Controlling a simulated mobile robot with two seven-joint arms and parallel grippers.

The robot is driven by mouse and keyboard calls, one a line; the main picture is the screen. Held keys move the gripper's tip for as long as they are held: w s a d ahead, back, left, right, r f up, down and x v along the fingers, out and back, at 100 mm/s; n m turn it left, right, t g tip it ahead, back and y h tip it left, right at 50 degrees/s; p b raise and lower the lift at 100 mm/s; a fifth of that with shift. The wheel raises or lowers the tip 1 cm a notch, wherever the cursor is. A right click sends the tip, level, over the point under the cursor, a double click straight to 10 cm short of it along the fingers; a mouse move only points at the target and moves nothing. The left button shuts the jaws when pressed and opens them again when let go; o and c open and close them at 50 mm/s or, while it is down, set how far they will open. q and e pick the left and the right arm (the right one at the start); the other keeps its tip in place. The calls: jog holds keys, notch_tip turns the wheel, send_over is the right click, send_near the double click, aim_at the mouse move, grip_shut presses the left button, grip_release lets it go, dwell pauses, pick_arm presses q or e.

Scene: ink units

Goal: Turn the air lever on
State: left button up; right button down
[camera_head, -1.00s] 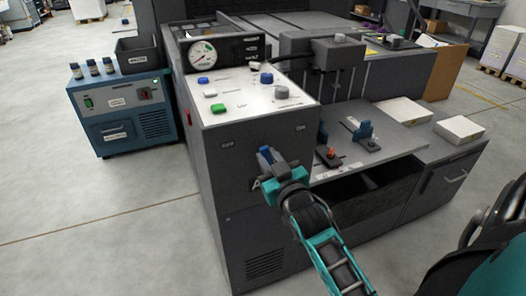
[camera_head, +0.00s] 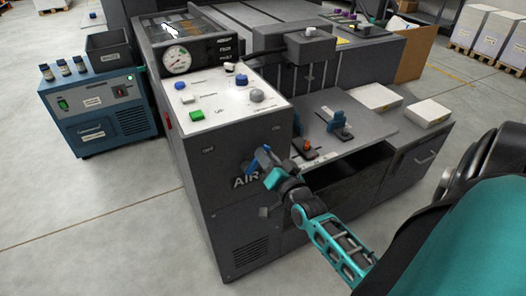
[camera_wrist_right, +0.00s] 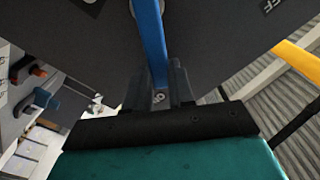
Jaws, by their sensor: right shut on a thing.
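The blue air lever (camera_head: 263,154) is on the dark front panel of the machine, above the white AIR lettering. It leans up and right, towards the ON mark (camera_head: 276,128); the OFF mark (camera_head: 207,150) is on the left. My right gripper (camera_head: 268,168) is shut on the lever and partly hides it. In the right wrist view the blue lever (camera_wrist_right: 150,38) runs down between the two dark fingers (camera_wrist_right: 160,90). My left gripper is not in view.
A sloped white panel (camera_head: 213,110) with coloured buttons and a gauge (camera_head: 176,60) is above the lever. A grey side table (camera_head: 349,114) with blue and orange fittings is to the right. A blue unit (camera_head: 98,112) stands left. The floor in front is clear.

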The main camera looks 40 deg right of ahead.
jog(key=shift+d+f+m, duration=0.15)
jog(key=shift+d+m, duration=0.2)
jog(key=shift+m, duration=0.25)
jog(key=c, duration=1)
grip_release()
jog(key=shift+f, duration=0.1)
jog(key=shift+o, duration=0.2)
jog(key=p+v, duration=0.1)
jog(key=v, duration=1.2)
jog(key=shift+w+a, duration=0.1)
jog(key=shift+a, duration=0.05)
